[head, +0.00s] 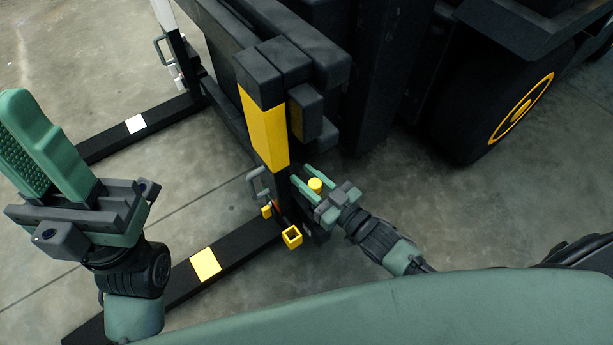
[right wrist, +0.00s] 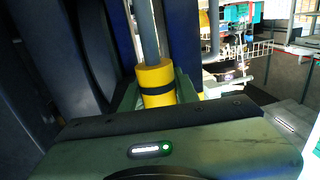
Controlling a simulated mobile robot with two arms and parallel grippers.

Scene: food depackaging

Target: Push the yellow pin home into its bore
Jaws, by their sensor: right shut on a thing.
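The yellow pin (head: 315,184) sits between the fingers of my right gripper (head: 301,175), which is shut on it beside the foot of the black and yellow upright. In the right wrist view the yellow pin (right wrist: 156,84) shows a thick yellow head with a black band, and a grey shaft runs up from it in the picture. The bore is hidden, so I cannot tell how deep the shaft sits. My left gripper (head: 15,95) is raised at the left, away from the pin; its green fingers lie close together, and I cannot tell whether they are shut.
A black and yellow upright (head: 266,130) stands just left of the pin. A small yellow square frame (head: 292,237) and a grey handle (head: 256,183) are close by. Black fork arms (head: 172,293) lie along the concrete floor. A large black wheel (head: 480,110) stands at the right.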

